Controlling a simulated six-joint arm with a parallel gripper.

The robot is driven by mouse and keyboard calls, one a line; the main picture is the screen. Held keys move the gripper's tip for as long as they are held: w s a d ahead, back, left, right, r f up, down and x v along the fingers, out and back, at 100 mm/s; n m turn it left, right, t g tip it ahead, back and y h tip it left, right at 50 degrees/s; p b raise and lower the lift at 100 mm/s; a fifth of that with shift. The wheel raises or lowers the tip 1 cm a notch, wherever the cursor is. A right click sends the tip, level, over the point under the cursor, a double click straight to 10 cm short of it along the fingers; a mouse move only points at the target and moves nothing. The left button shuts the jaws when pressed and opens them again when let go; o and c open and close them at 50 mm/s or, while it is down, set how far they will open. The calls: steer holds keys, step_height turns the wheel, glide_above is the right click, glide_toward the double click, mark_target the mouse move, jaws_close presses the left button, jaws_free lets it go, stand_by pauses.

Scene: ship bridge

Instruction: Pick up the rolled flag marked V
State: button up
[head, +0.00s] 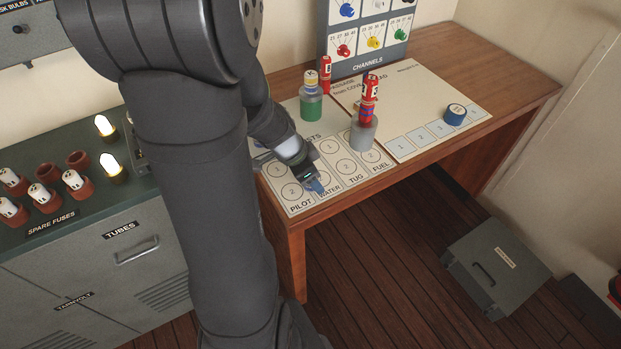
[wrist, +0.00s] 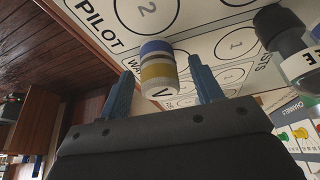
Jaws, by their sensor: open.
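The rolled flag marked V (wrist: 158,68), with blue, yellow and white bands, shows in the wrist view on the WATER strip of the white board (head: 300,208). Its white, V-marked end is toward my gripper. In the head view my gripper and arm hide it. My gripper (head: 315,184) is low over the front of the WATER strip. In the wrist view its blue fingers (wrist: 160,88) are open, one on each side of the flag, with visible gaps. The flag is not clamped.
A grey holder (head: 363,135) with red flags stands to the right of my gripper, and a green holder (head: 311,107) stands behind. The channel panel (head: 367,60) stands at the back. The desk's front edge is close.

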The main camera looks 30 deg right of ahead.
steer(key=shift+c, duration=0.2)
steer(key=c, duration=1)
steer(key=shift+r, duration=0.15)
